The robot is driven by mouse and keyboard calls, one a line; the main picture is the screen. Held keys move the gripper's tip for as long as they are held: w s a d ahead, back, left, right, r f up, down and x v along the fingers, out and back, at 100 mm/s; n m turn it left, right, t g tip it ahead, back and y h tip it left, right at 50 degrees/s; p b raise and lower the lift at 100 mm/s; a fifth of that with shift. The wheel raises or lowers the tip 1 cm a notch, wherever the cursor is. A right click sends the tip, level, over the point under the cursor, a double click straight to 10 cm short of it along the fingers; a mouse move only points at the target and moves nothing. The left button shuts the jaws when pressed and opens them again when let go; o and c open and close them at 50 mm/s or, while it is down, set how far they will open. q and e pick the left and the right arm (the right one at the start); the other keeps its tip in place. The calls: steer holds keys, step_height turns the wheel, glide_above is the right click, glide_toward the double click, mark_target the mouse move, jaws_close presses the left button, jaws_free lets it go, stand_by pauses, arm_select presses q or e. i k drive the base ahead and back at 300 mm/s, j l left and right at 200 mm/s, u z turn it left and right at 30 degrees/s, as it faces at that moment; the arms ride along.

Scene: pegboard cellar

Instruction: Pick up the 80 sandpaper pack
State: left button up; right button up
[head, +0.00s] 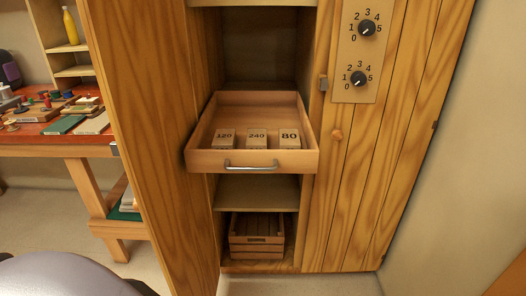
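The 80 sandpaper pack (290,139) is a small tan block marked "80" on its top. It lies at the right in an open wooden drawer (210,150), near the drawer's front wall. A pack marked 240 (257,138) is to its left, and a pack that seems to read 120 (224,138) is farther left. The packs stand apart with small gaps. The drawer is pulled out of a tall wooden cabinet (168,130) and has a metal handle (251,166) on its front. Neither of my grippers shows in the head view.
A wooden crate (257,239) stands in the compartment below a shelf (257,190). A panel with two dials (367,28) is on the cabinet's right side. A workbench (45,140) with tools is at the left. The drawer's back half is clear.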

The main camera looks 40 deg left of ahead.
mark_target(288, 138)
steer(key=u, duration=1.2)
steer(key=i+l+u, duration=0.3)
steer(key=l, duration=0.35)
steer(key=i+l+u, duration=0.2)
steer(key=i+l, duration=0.1)
steer(key=l, duration=0.05)
